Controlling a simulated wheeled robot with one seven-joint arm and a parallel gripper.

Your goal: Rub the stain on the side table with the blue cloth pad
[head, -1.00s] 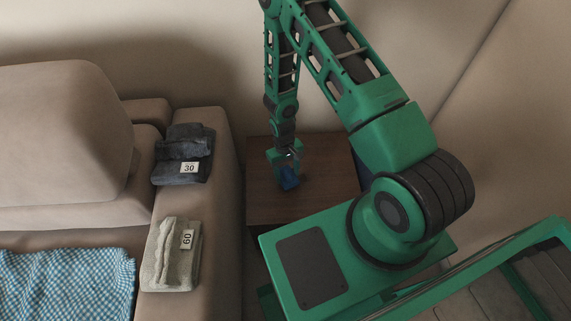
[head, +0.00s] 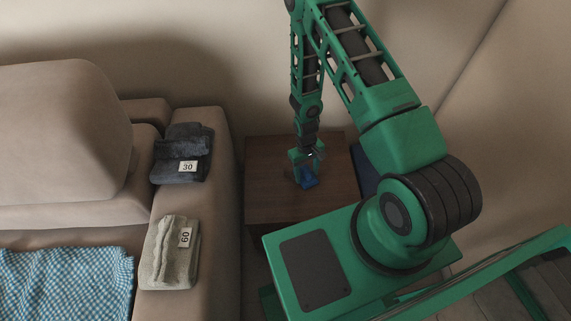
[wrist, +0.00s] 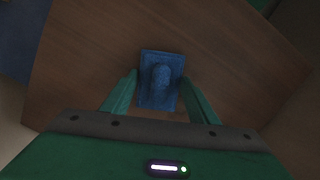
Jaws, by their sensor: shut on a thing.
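The blue cloth pad (head: 308,179) is at my gripper's fingertips, low over the side table (head: 270,183). In the wrist view the pad (wrist: 160,98) is a flat square with a raised ridge in its middle, and my gripper (wrist: 160,88) is shut on it, one green finger at each side. The brown wooden tabletop fills most of the wrist view (wrist: 85,70). The pad looks flat against the tabletop, but I cannot be sure that it touches. I see no stain on the bare wood; it may be hidden under the pad or my gripper.
A beige sofa (head: 222,190) stands left of the table. Its arm holds a dark folded cloth tagged 30 (head: 185,145) and a pale folded cloth tagged 60 (head: 160,260). A blue checked cloth (head: 65,285) lies on the seat. A dark blue thing (head: 364,170) is at the table's right.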

